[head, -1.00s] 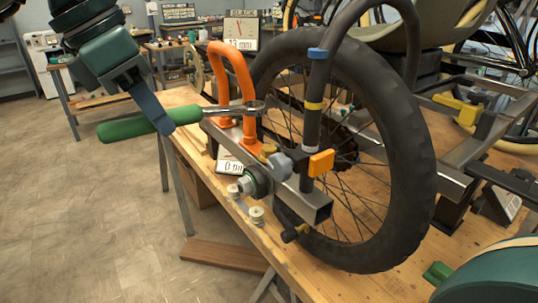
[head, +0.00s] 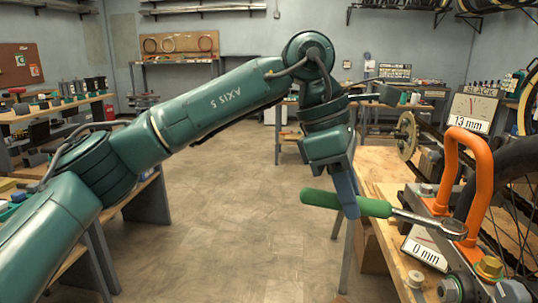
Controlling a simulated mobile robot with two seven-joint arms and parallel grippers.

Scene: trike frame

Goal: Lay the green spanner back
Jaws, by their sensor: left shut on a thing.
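The green spanner (head: 376,207) has a green handle and a bright metal shaft with a round head at its right end. My left gripper (head: 348,203) points down and is shut on the handle. The spanner lies nearly level, with its head tilted slightly down to the right. The head overlaps the foot of the orange hoop handle (head: 484,183) in the picture; I cannot tell whether they touch. The green handle's left end hangs beyond the bench edge, over the floor. My right gripper is out of view.
The wooden bench (head: 385,240) holds a "0 mm" gauge card (head: 424,250), a "13 mm" dial board (head: 471,112) and a wheel at the right edge. A cluttered side bench (head: 98,108) stands at left. The floor between is clear.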

